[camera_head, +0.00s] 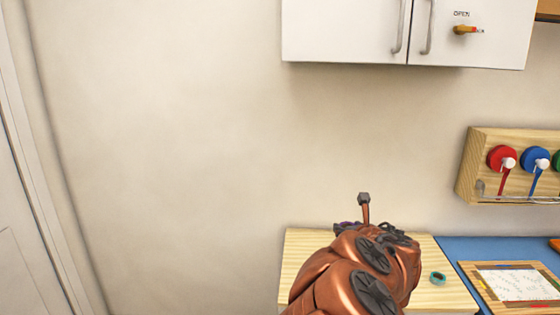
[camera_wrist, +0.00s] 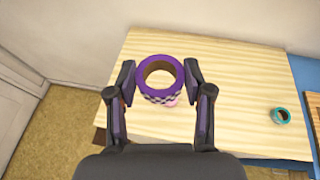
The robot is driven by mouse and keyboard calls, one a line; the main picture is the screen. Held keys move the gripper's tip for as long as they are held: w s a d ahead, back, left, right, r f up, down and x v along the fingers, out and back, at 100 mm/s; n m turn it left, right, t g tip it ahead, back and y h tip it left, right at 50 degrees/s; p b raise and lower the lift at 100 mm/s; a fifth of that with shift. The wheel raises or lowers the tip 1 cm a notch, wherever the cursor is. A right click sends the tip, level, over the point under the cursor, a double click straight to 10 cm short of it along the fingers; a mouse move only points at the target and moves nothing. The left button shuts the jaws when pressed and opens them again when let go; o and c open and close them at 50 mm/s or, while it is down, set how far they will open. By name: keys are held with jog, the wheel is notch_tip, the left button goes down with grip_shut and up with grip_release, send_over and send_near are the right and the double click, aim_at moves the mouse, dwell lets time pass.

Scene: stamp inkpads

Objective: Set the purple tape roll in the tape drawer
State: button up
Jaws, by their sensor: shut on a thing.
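The purple tape roll (camera_wrist: 160,94) has a brown core and a checkered side. In the wrist view it sits between the two fingers of my gripper (camera_wrist: 160,76), which is shut on it. The roll is over the pale wooden tabletop (camera_wrist: 230,80); its exact height above it is hard to tell. In the head view my arm hides nearly all of the roll, and only a bit of purple (camera_head: 346,224) shows beside my gripper (camera_head: 368,228). A small pink patch (camera_wrist: 172,104) shows just below the roll. I cannot make out the tape drawer in either view.
A small teal tape roll (camera_head: 438,278) lies on the tabletop's right side. A blue surface (camera_head: 450,250) with a wood-framed board (camera_head: 515,284) adjoins on the right. A wall rack (camera_head: 480,165) holds red and blue round items. A white cabinet (camera_head: 345,30) hangs above.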

jog(key=shift+s+a+f+m+g+h, duration=0.15)
jog(key=shift+s+m+h, duration=0.15)
jog(key=shift+m+h, duration=0.55)
jog(key=shift+s+d+m+g+h, duration=0.1)
jog(key=shift+s+m+h, duration=0.15)
jog(key=shift+m+h, duration=0.6)
jog(key=shift+s+a+f+m+g+h, duration=0.15)
jog(key=shift+s+m+h, duration=0.15)
jog(key=shift+m+h, duration=0.5)
